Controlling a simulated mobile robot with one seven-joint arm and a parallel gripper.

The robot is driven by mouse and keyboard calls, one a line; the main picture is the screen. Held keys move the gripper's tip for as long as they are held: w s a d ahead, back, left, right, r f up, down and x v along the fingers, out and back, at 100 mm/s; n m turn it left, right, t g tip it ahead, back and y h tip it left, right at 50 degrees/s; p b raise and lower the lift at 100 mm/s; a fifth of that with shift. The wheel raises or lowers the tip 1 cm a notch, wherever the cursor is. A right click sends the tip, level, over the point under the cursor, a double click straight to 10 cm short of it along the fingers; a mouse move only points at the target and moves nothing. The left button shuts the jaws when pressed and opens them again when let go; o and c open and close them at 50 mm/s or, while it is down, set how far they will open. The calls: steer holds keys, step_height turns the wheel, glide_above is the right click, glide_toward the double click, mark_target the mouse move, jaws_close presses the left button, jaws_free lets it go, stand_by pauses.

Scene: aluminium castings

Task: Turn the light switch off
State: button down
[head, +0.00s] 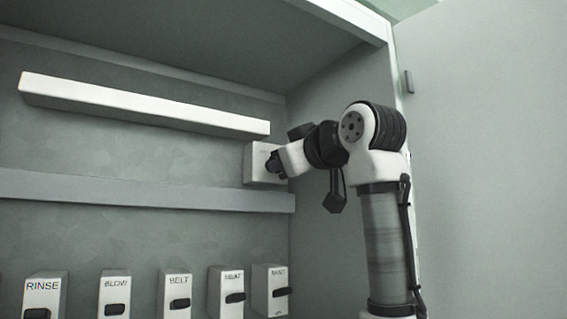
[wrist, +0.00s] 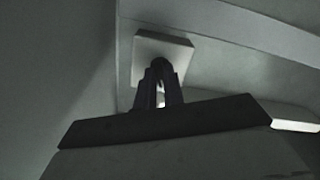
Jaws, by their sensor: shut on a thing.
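The light switch is a pale box (head: 254,168) on the back wall, near the right corner, just under the right end of the long white bar. Its plate (wrist: 172,47) is in the upper middle of the wrist view. My gripper (head: 274,165) is at the front face of this box. In the wrist view my gripper's two dark fingers (wrist: 160,72) are close together in front of the plate, shut on the switch's lever. The lever is hidden between the fingers, so its position cannot be told.
A long white bar (head: 140,105) runs above and a grey ledge (head: 140,190) below. Lower down stands a row of labelled switches, including RINSE (head: 43,298), BLOW (head: 114,295) and BELT (head: 177,290). A side wall (head: 340,100) is close on the right.

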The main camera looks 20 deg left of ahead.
steer(key=shift+r+n, duration=0.1)
steer(key=shift+n, duration=0.5)
steer(key=c, duration=1.5)
jaws_free()
steer(key=b+v, duration=0.4)
steer(key=v, duration=1)
steer(key=shift+a, duration=0.1)
